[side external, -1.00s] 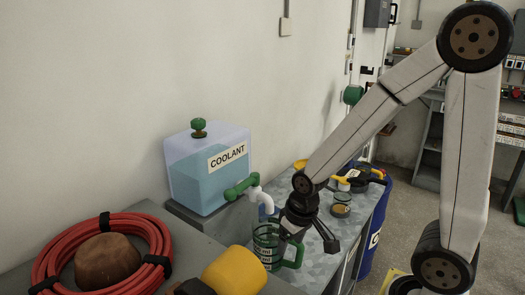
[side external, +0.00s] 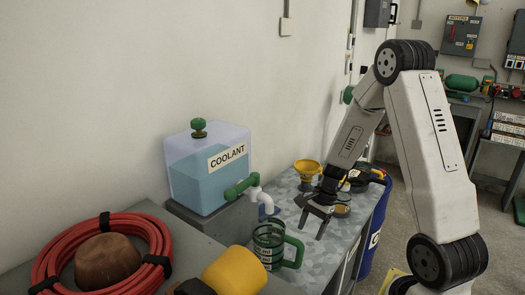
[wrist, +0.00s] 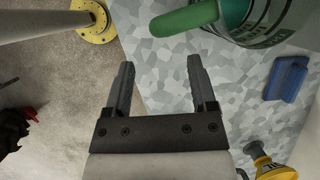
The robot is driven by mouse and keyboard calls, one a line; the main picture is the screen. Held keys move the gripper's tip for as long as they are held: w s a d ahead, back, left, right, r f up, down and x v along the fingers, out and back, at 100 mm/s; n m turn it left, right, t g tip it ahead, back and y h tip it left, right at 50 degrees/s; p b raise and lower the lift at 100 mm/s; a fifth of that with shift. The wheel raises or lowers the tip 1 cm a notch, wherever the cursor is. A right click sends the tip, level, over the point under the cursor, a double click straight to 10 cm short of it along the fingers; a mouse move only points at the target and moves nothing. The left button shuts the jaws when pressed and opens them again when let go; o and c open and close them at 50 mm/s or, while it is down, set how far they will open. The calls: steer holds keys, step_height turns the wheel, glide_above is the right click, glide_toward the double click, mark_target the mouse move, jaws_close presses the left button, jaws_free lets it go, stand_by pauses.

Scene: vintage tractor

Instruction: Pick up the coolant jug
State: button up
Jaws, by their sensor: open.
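The coolant jug (side external: 267,243) is a clear green-tinted jug with dark lettering and a green handle. It stands upright on the grey patterned bench in the side view, its handle (side external: 293,251) toward the right. My gripper (side external: 311,228) is open and empty, beyond the jug and above the bench, apart from it. In the wrist view my two fingers (wrist: 161,64) are spread with only bench and floor between them. There the jug (wrist: 272,22) is cut off at the upper right, and its green handle (wrist: 185,18) reaches left, ahead of the fingertips.
A coolant tank (side external: 210,170) with a green and white tap stands left of the jug. A yellow funnel (side external: 307,169) and a blue block (wrist: 288,78) are on the bench. A yellow item (side external: 235,270) lies near the jug. The bench edge drops to the floor on the right.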

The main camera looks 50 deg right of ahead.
mark_target(302, 251)
steer(key=shift+x, duration=1.3)
steer(key=shift+x, duration=2.6)
jaws_close()
